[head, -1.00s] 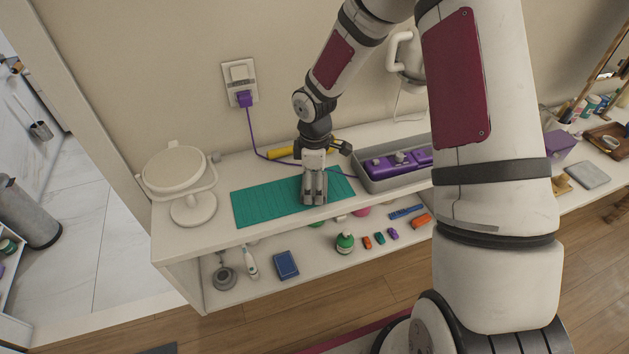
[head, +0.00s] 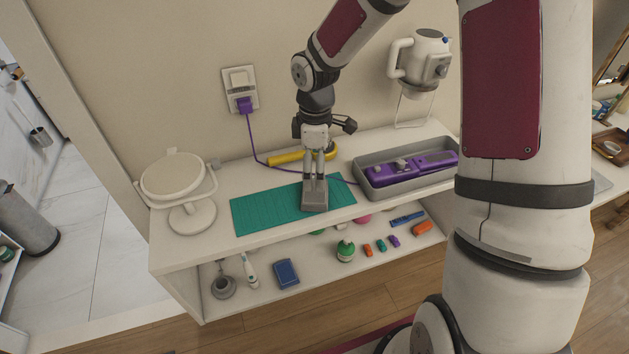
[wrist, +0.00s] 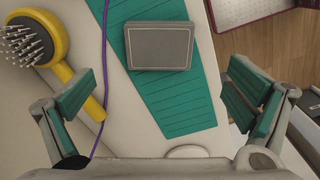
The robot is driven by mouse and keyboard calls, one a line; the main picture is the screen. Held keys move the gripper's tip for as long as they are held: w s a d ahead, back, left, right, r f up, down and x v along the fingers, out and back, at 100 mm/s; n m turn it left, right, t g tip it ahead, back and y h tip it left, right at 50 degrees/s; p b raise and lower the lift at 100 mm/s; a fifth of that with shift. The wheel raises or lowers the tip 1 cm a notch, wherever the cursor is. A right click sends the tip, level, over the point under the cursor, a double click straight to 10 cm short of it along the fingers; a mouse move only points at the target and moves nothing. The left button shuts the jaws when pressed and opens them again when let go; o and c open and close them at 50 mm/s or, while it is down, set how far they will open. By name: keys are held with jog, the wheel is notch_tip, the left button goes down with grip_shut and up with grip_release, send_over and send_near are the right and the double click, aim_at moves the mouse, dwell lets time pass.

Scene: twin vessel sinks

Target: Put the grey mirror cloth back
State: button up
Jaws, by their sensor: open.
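In the wrist view the cloth (wrist: 159,46) lies flat across the mat (wrist: 185,112), ahead of the fingers. My gripper (head: 315,170) points down just over the cloth in the head view. In the wrist view my gripper (wrist: 163,98) is open, its green-padded fingers wide apart with nothing between them. Whether the fingertips still touch the cloth is hard to tell.
A round white mirror (head: 173,175) stands left of the mat. A yellow-handled brush (head: 285,157) and purple cord (head: 252,140) lie behind. A grey tray (head: 374,188) holding a purple appliance (head: 420,167) is at right. Small items fill the lower shelf; a kettle-like device (head: 424,58) hangs above.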

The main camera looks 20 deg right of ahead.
jog(key=s+r+m+t+h, duration=0.1)
jog(key=s+r+m, duration=0.3)
jog(key=r, duration=0.5)
jog(key=s+r+m+t+h, duration=0.1)
jog(key=s+r+m, duration=0.2)
jog(key=s+r, duration=0.5)
jog(key=s+r+m+t+y, duration=0.2)
jog(key=s+r+m, duration=0.4)
jog(key=s, duration=0.5)
jog(key=shift+s+r+m+t, duration=0.3)
jog(key=shift+r+t, duration=0.5)
jog(key=shift+r, duration=0.1)
